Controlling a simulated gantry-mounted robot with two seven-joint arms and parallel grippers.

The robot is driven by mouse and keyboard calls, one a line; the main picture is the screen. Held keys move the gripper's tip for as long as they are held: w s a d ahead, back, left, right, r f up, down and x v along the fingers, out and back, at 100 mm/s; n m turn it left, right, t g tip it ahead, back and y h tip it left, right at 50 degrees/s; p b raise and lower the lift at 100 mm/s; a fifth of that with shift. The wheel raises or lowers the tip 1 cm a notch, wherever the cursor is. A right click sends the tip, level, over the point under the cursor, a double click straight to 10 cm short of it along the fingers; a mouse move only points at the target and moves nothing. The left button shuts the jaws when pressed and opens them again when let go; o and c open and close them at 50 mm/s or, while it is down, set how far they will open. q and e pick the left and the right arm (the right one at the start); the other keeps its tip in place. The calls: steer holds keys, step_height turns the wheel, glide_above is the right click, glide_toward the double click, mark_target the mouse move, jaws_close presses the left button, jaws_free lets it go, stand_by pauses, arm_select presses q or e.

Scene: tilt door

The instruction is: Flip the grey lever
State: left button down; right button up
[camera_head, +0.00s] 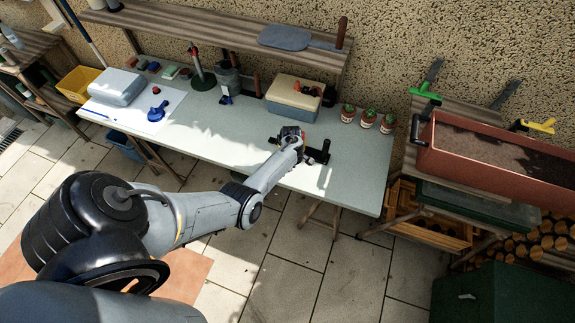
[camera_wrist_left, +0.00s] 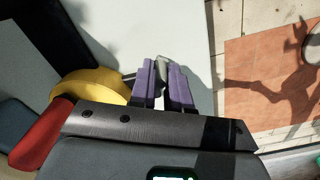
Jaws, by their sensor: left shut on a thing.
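In the left wrist view the grey lever (camera_wrist_left: 162,64) is a small piece at the tips of my left gripper (camera_wrist_left: 170,82). Its two purple fingers are shut on it; the rest of the lever is mostly hidden. In the head view my left gripper (camera_head: 304,146) is low over the front of the pale table, right of its middle, beside a small black fixture (camera_head: 325,151). The lever itself cannot be told apart there. My right gripper is in neither view.
The pale table (camera_head: 225,133) has a beige-topped grey box (camera_head: 294,97) behind the gripper and several small potted plants (camera_head: 368,118) to the right. A curved yellow part (camera_wrist_left: 88,90) and a red part (camera_wrist_left: 42,132) show left of the fingers in the wrist view.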

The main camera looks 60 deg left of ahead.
arm_select(q)
steer(key=n, duration=0.1)
steer(key=w+n+b, duration=0.1)
steer(key=n, duration=0.1)
steer(key=shift+w+f+n, duration=0.1)
steer(key=shift+w+n, duration=0.15)
steer(key=shift+n, duration=0.05)
steer(key=shift+w+a+n+b, duration=0.1)
steer(key=shift+w+n+b, duration=0.2)
steer(key=shift+n, duration=0.35)
steer(key=shift+w+a+n+b, duration=0.1)
steer(key=shift+w+n+b, duration=0.1)
steer(key=shift+n+b, duration=0.35)
steer(key=c, duration=1.1)
jaws_free()
step_height(320, 180, up, 11)
steer(key=p, duration=0.4)
